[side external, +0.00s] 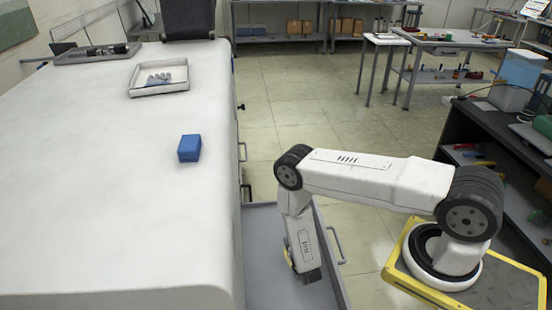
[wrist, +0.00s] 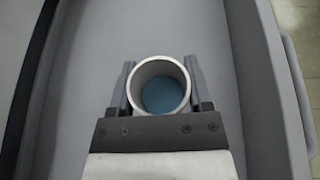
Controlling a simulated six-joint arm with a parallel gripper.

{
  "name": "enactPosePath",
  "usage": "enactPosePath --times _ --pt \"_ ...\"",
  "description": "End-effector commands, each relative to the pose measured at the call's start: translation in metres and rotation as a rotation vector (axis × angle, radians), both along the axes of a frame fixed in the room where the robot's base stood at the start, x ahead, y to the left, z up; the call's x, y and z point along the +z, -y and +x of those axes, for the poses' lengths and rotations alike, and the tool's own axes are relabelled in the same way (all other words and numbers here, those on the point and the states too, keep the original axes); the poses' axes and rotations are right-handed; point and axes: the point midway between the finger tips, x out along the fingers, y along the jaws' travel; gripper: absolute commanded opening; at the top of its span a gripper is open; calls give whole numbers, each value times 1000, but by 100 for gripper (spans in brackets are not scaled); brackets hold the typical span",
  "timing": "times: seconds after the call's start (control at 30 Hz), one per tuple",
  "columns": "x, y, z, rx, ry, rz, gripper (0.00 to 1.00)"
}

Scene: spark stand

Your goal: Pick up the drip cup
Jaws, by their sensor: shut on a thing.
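The drip cup (wrist: 160,62) is a round cup with a pale grey rim and a blue inside bottom. In the wrist view it sits between the two dark fingers of my gripper (wrist: 160,88), one on each side of it. My gripper is shut on the cup. In the side view my gripper (side external: 306,275) points down into the open grey drawer (side external: 262,245) beside the white table. The cup is mostly hidden there behind my gripper. I cannot tell whether the cup touches the drawer floor.
The white table (side external: 90,190) stands left of the drawer, with a blue block (side external: 189,148) and a shallow white tray (side external: 134,92) of small grey pieces on it. The drawer walls rise close on both sides of my gripper. The drawer floor around it looks clear.

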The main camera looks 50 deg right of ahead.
Motion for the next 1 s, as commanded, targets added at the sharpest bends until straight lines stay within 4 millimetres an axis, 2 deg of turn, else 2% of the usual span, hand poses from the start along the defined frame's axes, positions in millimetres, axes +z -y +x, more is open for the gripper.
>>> enactPosePath --times 0.3,0.7,1.0 --pt "38 -7 -30 1 -1 0 6" --pt "65 -20 -93 4 -2 -1 6" --pt "75 -25 -115 2 0 0 6"
